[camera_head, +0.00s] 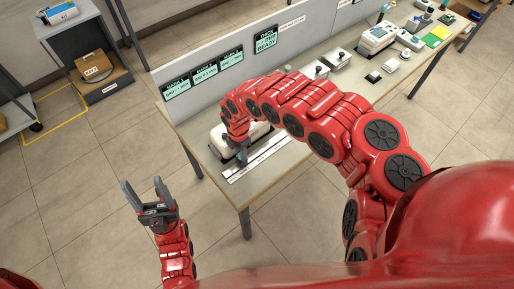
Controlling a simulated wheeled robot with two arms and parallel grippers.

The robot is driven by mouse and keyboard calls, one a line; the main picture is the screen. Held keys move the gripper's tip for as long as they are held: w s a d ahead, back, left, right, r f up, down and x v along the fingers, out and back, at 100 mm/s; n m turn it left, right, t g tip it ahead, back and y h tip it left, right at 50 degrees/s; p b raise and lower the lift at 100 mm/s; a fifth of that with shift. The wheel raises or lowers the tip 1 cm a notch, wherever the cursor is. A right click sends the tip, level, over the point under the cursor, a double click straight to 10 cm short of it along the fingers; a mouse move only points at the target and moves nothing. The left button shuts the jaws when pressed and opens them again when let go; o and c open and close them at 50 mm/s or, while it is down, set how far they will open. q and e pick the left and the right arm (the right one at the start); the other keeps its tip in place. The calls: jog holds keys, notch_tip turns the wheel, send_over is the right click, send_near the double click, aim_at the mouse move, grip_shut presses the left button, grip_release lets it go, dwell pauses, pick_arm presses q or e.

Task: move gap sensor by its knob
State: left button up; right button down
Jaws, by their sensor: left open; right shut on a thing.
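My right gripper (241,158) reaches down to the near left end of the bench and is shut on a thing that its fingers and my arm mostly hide. It appears to be the knob of the gap sensor; I cannot make out the knob itself. A white device (217,146) shows beside and behind the gripper, partly covered by my arm. A white strip with dark markings (265,156) lies on the bench just right of the fingertips. My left gripper (146,192) is open and empty, over the floor left of the bench.
The long bench (205,166) has a grey back panel with several dark label screens (176,86). White boxes with dark knobs (338,58) and other devices (378,38) stand farther along it. Floor around my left gripper is clear.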

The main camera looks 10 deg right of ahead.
jog(key=shift+s+a+p, duration=0.1)
jog(key=shift+s+a, duration=0.3)
jog(key=shift+a, duration=0.45)
jog(key=shift+s+a+p, duration=0.1)
jog(key=shift+s+a, duration=0.25)
jog(key=shift+a, duration=0.45)
jog(key=shift+s+a+p, duration=0.1)
jog(key=shift+s+a, duration=0.3)
jog(key=shift+a, duration=0.45)
jog(key=shift+s+a, duration=0.15)
jog(key=shift+a, duration=0.2)
jog(key=c, duration=0.5)
grip_release()
jog(key=shift+c, duration=0.2)
jog(key=shift+r, duration=0.1)
